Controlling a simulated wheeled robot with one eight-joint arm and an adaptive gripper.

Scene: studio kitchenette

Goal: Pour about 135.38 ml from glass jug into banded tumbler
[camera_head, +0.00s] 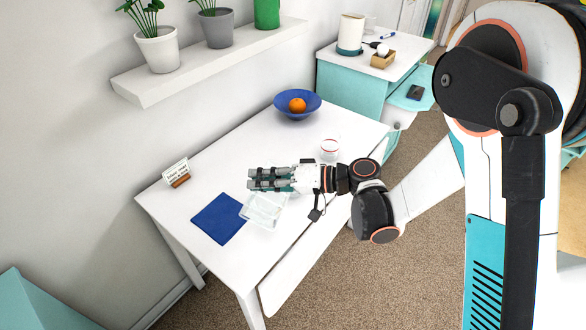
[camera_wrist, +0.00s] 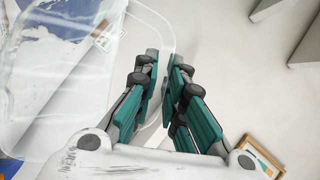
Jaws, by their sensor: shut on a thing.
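The clear glass jug (camera_head: 263,212) is at my gripper on the near side of the white table, beside the blue cloth. My gripper (camera_head: 268,179) is shut on the jug; in the wrist view the teal-padded fingers (camera_wrist: 166,88) close at the edge of its clear wall (camera_wrist: 60,110). The jug's exact tilt, its contents and whether its base touches the table cannot be told. The banded tumbler (camera_head: 330,147), clear with a red band, stands on the table to the right of my gripper, apart from the jug, near my forearm.
A blue cloth (camera_head: 219,219) lies to the left of the jug. A blue bowl (camera_head: 285,108) with an orange (camera_head: 297,105) stands at the back. A small sign (camera_head: 176,172) stands at the left edge. A wall shelf (camera_head: 205,62) holds plants. The table's left middle is clear.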

